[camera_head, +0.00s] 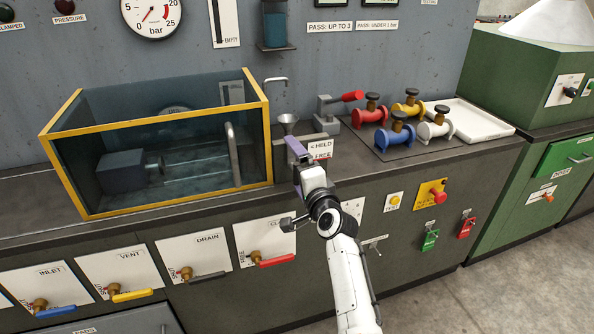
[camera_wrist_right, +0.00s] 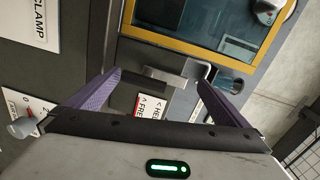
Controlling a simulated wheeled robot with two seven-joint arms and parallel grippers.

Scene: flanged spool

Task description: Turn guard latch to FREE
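The guard latch (camera_wrist_right: 165,78) is a grey metal bar at the front right corner of the yellow-framed guard tank (camera_head: 157,125). In the head view it is mostly hidden behind my right gripper (camera_head: 298,150). The HELD/FREE label (camera_head: 320,150) is just right of the gripper and also shows in the wrist view (camera_wrist_right: 151,107). In the wrist view my right gripper (camera_wrist_right: 165,85) is open, its two purple fingers spread wide. The latch bar shows between and beyond the fingertips, with no contact visible. I cannot tell which mark it points to. My left gripper is not in view.
A funnel (camera_head: 288,124) and a red-handled clamp (camera_head: 340,107) stand close behind the gripper. Several coloured valve spools (camera_head: 397,131) and a white tray (camera_head: 468,121) are to the right. Levers, including a red one (camera_head: 271,261), line the front panel below.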

